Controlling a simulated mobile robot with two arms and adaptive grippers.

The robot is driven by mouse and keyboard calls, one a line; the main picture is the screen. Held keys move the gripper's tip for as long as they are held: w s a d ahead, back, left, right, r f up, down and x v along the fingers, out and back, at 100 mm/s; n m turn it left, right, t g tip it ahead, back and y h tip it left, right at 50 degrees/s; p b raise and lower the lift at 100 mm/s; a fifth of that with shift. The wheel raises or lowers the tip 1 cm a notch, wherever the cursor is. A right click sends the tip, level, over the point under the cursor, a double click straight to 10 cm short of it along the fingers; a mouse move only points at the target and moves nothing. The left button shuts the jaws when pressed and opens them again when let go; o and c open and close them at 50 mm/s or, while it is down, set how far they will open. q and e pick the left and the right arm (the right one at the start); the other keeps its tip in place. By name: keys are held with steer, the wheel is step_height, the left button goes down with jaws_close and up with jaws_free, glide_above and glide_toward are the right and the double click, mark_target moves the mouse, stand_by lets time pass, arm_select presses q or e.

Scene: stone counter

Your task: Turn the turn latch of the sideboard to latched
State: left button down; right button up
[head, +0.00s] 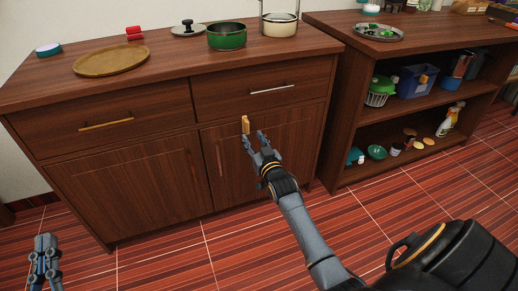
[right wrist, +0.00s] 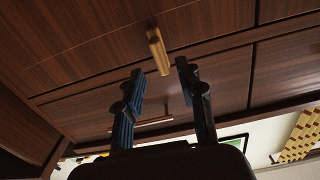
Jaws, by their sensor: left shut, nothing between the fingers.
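The turn latch (head: 245,124) is a small yellow-tan bar at the top edge of the sideboard's right lower door (head: 285,145), just under the right drawer. It stands roughly upright in the head view. In the right wrist view the latch (right wrist: 157,50) lies ahead of the fingertips, in line with the gap between them. My right gripper (head: 252,136) is open and empty, just in front of and below the latch; its fingers (right wrist: 159,68) look apart from it. My left gripper (head: 45,243) is shut and empty, low at the left over the floor.
The sideboard top (head: 165,62) holds a round wooden board (head: 110,61), a green pot (head: 227,36), a lid (head: 188,29) and a cream pot (head: 280,25). An open shelf unit (head: 345,125) with several items stands at right. The tiled floor in front is clear.

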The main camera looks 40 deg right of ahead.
steer(key=v, duration=0.5)
stand_by(0.4)
